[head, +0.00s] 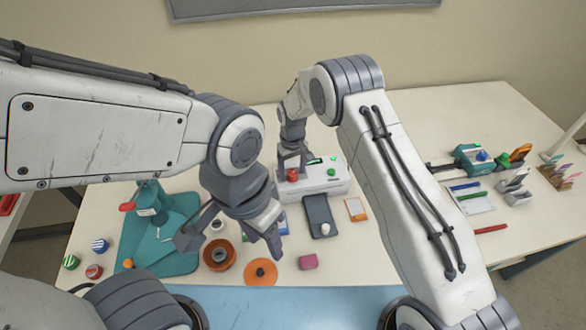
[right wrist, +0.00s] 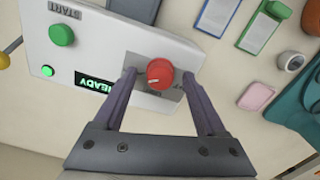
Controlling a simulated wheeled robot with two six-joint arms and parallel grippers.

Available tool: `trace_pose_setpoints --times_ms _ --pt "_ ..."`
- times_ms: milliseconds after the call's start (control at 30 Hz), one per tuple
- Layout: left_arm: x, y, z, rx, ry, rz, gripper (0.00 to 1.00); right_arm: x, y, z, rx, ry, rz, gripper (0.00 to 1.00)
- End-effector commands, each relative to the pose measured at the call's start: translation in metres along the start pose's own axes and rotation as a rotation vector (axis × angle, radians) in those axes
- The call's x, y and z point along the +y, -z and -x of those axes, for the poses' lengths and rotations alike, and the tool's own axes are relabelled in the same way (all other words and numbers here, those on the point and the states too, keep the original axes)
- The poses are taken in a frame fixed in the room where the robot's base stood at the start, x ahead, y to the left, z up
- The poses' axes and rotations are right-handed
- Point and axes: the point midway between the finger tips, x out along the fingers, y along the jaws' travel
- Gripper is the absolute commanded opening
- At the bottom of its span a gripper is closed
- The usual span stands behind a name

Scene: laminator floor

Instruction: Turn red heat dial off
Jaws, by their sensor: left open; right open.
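The red heat dial (head: 292,176) is on the white laminator (head: 325,184) in the middle of the table. In the head view the right gripper (head: 291,160) is over the dial. My left gripper (head: 230,242) is open and empty above the front part of the table, apart from the laminator.
The laminator has a green START button (right wrist: 62,35) and a lit green READY display (right wrist: 95,85). A teal press (head: 165,235), orange discs, a dark phone-like slab (head: 319,215) and a pink block (head: 308,262) lie in front. Tools and pens are at the right.

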Motion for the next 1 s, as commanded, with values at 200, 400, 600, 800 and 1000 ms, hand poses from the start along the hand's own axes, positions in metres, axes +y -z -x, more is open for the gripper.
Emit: trace_pose_setpoints --times_ms 200,400,600,800,1000 --pt "0.0 0.0 0.0 0.0 0.0 0.0 0.5 0.0 0.0 0.0 0.0 0.0 0.0 0.32" --pt "0.0 0.0 0.0 0.0 0.0 0.0 0.5 0.0 0.0 0.0 0.0 0.0 0.001 0.0" --pt "0.0 0.0 -0.005 0.0 0.0 0.001 0.5 0.0 0.0 -0.001 0.001 0.0 0.035 0.0" --pt "-0.001 -0.001 -0.017 0.0 0.0 0.003 0.5 0.0 0.001 -0.002 0.002 -0.001 0.14 0.0" --pt "-0.002 -0.002 -0.03 0.0 0.0 0.005 0.5 0.0 0.001 -0.002 0.003 -0.001 0.29 0.0"
